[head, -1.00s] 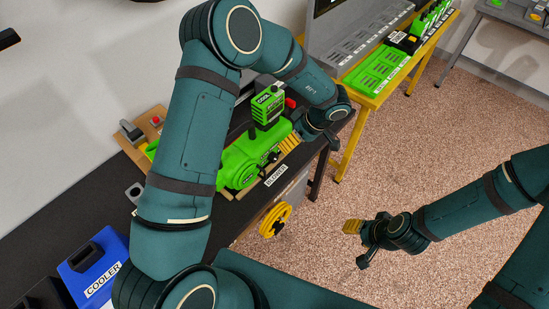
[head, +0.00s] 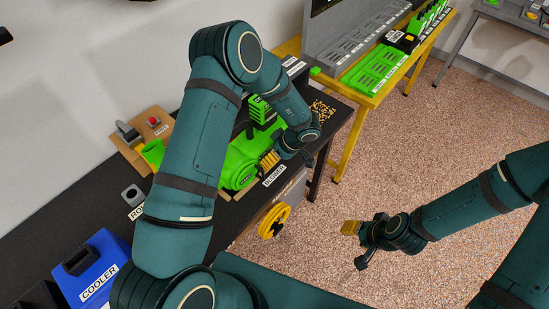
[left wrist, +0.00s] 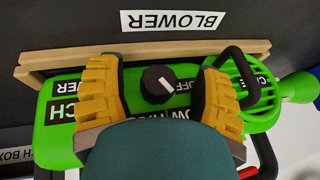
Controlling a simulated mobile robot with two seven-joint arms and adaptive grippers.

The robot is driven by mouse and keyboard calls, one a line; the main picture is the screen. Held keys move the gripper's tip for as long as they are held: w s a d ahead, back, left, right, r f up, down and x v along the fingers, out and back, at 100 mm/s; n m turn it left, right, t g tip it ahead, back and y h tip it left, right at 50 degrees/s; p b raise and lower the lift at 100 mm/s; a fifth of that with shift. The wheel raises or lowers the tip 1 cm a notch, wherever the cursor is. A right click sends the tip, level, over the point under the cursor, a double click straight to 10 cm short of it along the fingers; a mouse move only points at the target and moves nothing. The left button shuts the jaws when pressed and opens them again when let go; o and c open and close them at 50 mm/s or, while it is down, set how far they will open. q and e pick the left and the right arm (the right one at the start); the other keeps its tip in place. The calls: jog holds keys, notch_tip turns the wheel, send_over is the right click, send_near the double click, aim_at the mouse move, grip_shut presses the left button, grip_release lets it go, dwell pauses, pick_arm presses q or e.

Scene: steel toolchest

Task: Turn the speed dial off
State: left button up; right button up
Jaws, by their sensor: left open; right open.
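The green blower (head: 238,165) lies on the dark bench, partly hidden behind my left arm. In the left wrist view its speed dial (left wrist: 156,84), a round black knob with a white mark, sits on the green face near an "OFF" label (left wrist: 182,86). My left gripper (head: 270,159) is at the blower's front side. Its yellow ribbed fingers are open, one on each side of the dial, with visible gaps between. The dial is hidden in the head view. My right gripper (head: 352,229) is open and empty above the floor, away from the bench.
A "BLOWER" label (head: 274,175) marks the bench edge. A wooden strip (left wrist: 150,54) runs beside the blower, and a black handle (left wrist: 242,68) stands close to one finger. A blue cooler (head: 92,265) and a yellow wheel (head: 274,221) are nearby. Floor at right is clear.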

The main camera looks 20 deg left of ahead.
pick_arm(q)
grip_shut()
jog(key=shift+t, duration=0.3)
jog(key=shift+s+t, duration=0.1)
jog(key=shift+t, duration=0.2)
jog(key=shift+h, duration=0.3)
jog(key=shift+t, duration=0.6)
jog(key=t+b, duration=0.1)
jog(key=b, duration=0.2)
jog(key=n+t+h+b, duration=0.1)
jog(key=t+b, duration=0.1)
jog(key=b, duration=0.2)
jog(key=shift+s+f, duration=0.1)
jog(key=shift+f, duration=0.15)
jog(key=shift+r+t+h+b, duration=0.25)
jog(key=shift+t+b, duration=0.25)
jog(key=shift+b, duration=0.6)
